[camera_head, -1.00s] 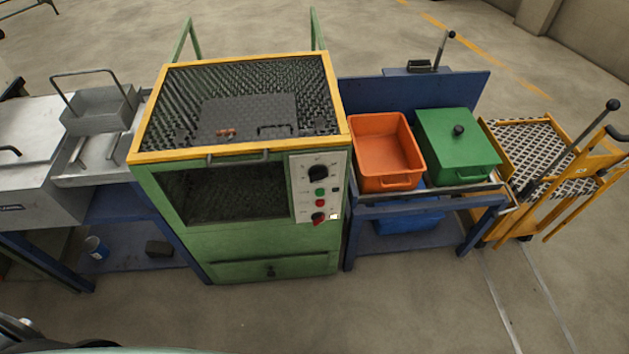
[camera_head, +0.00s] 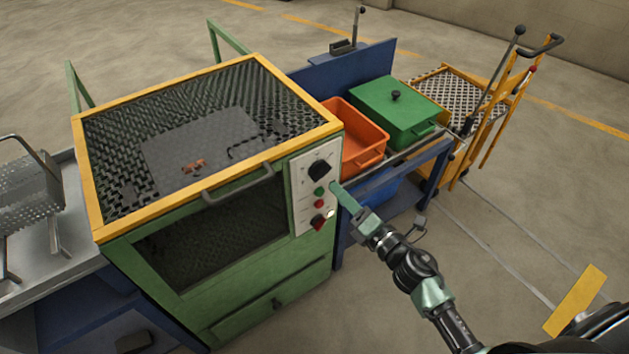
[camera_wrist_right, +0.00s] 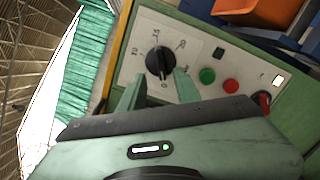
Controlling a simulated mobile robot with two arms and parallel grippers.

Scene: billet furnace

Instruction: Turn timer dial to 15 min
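The timer dial (camera_head: 319,170) is a black knob on the white control panel (camera_head: 300,200) of the green furnace. In the right wrist view the dial (camera_wrist_right: 158,62) shows printed numbers around it, among them 10, 15 and 20. Its grip bar runs roughly up and down in that picture; I cannot tell its exact setting. My right gripper (camera_head: 337,190) is in front of the panel, close to the dial. In the wrist view its fingers (camera_wrist_right: 157,80) are apart, one on each side of the dial's lower part; contact is not clear. My left gripper is out of view.
Green and red buttons and a red knob (camera_head: 318,222) sit below the dial. The yellow-rimmed furnace top (camera_head: 100,195) has a handle (camera_head: 238,185) at its front edge. An orange bin (camera_head: 366,158) and green lidded box (camera_head: 408,118) stand right of the furnace.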

